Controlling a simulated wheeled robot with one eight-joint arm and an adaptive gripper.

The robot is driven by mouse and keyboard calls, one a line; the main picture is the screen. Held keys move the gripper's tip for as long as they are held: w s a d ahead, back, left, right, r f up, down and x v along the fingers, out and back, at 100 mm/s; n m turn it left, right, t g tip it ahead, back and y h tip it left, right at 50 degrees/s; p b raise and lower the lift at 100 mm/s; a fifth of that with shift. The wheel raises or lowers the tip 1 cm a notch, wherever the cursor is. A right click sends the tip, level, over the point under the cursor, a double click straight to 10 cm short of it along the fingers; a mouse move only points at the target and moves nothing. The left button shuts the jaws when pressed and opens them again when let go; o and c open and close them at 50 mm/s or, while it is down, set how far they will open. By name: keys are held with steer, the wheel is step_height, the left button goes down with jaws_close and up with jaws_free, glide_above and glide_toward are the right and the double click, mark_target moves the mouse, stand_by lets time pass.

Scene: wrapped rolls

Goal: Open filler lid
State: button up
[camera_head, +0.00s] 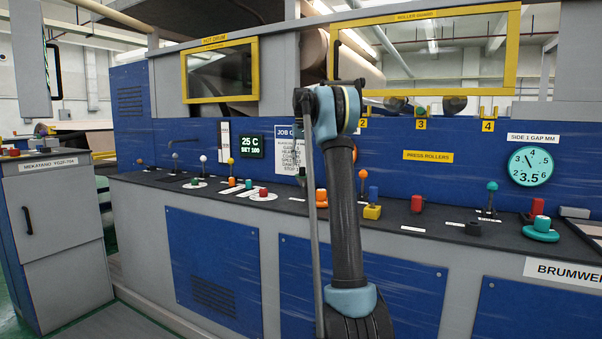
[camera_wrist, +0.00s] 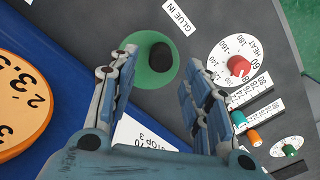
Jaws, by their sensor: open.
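A round green disc with a black knob (camera_wrist: 160,58) at its middle lies flat on the dark console top in the wrist view, near a "GLUE IN" label (camera_wrist: 178,16). It looks like the filler lid, and it appears closed. My gripper (camera_wrist: 158,66) is open and empty. Its two blue-grey fingers point toward the disc, one on either side of the knob in the picture. I cannot tell how far above the knob they are. In the head view my arm blocks part of the console, and I cannot make out the green disc or the fingertips there.
A red knob on a white heat dial (camera_wrist: 238,66) and colored sliders (camera_wrist: 245,125) sit right of the fingers. An orange dial (camera_wrist: 22,105) stands at left.

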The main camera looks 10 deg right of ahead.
mark_target(302, 168)
steer(key=shift+f, duration=2.45)
steer(key=shift+c, duration=0.3)
jaws_close()
